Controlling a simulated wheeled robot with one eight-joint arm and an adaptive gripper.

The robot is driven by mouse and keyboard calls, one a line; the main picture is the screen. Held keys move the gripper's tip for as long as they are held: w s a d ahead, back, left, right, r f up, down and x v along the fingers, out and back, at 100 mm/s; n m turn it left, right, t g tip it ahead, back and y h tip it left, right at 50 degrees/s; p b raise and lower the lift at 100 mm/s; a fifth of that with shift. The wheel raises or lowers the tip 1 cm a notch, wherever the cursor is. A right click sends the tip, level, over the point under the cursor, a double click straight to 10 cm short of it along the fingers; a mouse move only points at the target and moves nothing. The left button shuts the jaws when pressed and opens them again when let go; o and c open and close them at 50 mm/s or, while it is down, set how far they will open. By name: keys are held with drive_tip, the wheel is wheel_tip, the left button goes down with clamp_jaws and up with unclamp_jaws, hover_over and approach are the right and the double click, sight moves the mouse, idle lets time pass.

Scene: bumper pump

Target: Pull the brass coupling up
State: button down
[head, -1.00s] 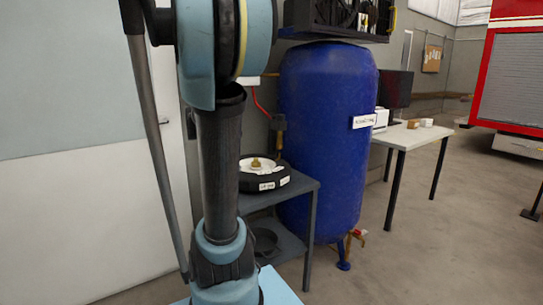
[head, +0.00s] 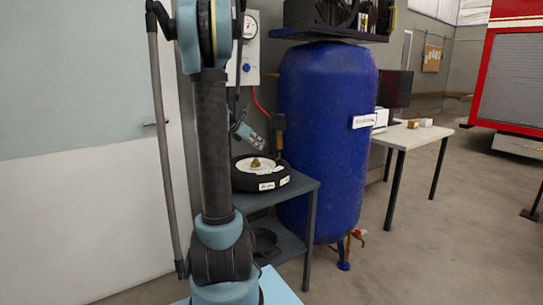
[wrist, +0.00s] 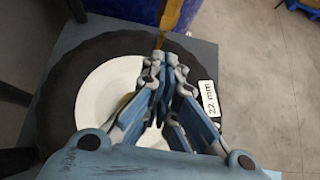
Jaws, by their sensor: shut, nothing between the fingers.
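A small brass piece (head: 255,163) stands on the white hub (head: 243,165) of a black tyre that lies flat on a grey stand. Just right of it an upright brass-and-dark piece (head: 279,135) stands at the end of a red hose; I cannot tell which of the two is the coupling. My gripper (head: 266,145) is shut and empty, above the tyre, left of the upright piece. In the wrist view my shut fingertips (wrist: 162,60) are over the white hub (wrist: 95,90), just below a brass shaft (wrist: 172,14). My fingers mostly hide the small brass piece (wrist: 125,100).
A large blue tank (head: 322,140) stands close to the right of the grey stand (head: 309,186). A gauge panel (head: 243,50) hangs on the wall behind. A white table (head: 413,135) stands farther right. Open floor lies at the front right.

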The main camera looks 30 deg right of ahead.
drive_tip(key=x, duration=1)
drive_tip(key=shift+r, duration=0.1)
idle(0.4)
drive_tip(key=shift+r, duration=1.8)
drive_tip(key=v, duration=1)
drive_tip(key=shift+f, duration=0.2)
drive_tip(key=shift+a, duration=0.1)
